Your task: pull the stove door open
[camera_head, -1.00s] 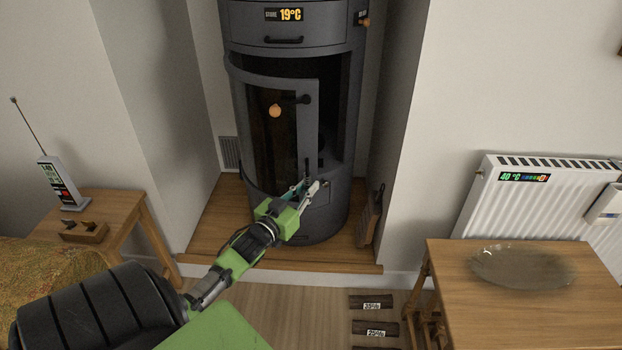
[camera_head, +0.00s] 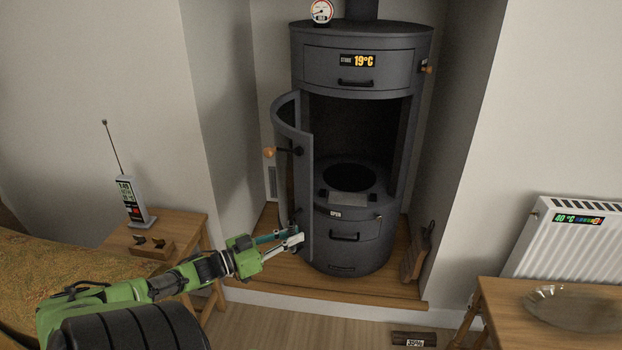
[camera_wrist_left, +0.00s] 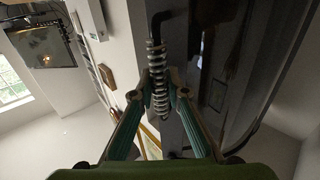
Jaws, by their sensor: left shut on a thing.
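The dark grey stove (camera_head: 345,240) stands in the alcove with its firebox open. Its curved door (camera_head: 306,180) is swung out to the left, standing well away from the opening. A knob with a wooden end (camera_head: 269,153) sticks out from the door. My left gripper (camera_head: 297,240) is at the lower part of the door's edge. In the left wrist view its two fingers close on the coiled spring handle (camera_wrist_left: 157,75) on the dark door. My right gripper is not in view.
The wooden hearth (camera_head: 385,288) lies under the stove. A side table (camera_head: 185,226) with a radio-like device (camera_head: 134,200) is at the left. A white radiator (camera_head: 565,245) and a table with a glass dish (camera_head: 572,308) are at the right. A log (camera_head: 413,339) lies on the floor.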

